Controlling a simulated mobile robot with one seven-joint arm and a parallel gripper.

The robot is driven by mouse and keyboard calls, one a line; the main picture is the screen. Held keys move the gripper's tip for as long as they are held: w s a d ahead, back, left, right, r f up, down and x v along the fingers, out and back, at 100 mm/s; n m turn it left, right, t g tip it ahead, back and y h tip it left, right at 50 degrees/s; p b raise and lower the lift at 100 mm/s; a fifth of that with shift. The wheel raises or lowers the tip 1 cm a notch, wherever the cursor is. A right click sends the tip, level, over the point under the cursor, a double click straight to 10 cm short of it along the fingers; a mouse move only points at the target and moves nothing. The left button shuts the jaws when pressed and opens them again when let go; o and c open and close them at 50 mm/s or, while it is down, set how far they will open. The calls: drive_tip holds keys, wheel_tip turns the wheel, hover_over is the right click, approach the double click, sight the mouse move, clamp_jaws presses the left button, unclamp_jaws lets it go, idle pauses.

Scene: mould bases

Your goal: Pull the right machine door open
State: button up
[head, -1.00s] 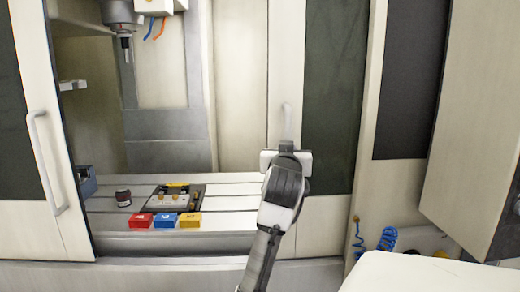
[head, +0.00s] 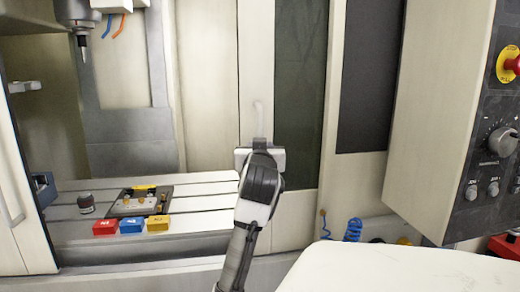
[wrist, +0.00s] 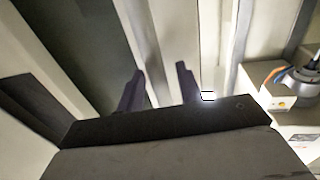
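The right machine door (head: 257,60) is a pale sliding panel with a dark window (head: 300,95). Its pale upright handle (head: 259,115) sticks up above my gripper (head: 259,157). My gripper is at the handle's lower part, and my arm hides what lies below. In the wrist view the two dark fingers (wrist: 158,88) stand a little apart against the pale door. The grip itself is partly hidden, but the gripper looks shut on the handle. The door stands clear of the machine's opening, to its right.
Inside the machine, a red box (head: 105,227), a blue box (head: 131,225) and a yellow box (head: 158,223) stand before a fixture plate (head: 140,202). A control panel (head: 490,150) juts out at the right. A white surface (head: 390,270) fills the lower right foreground.

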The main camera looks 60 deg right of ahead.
drive_tip(key=shift+a, duration=0.1)
drive_tip(key=b+v, duration=0.4)
drive_tip(key=v, duration=0.9)
drive_tip(key=shift+a, duration=0.3)
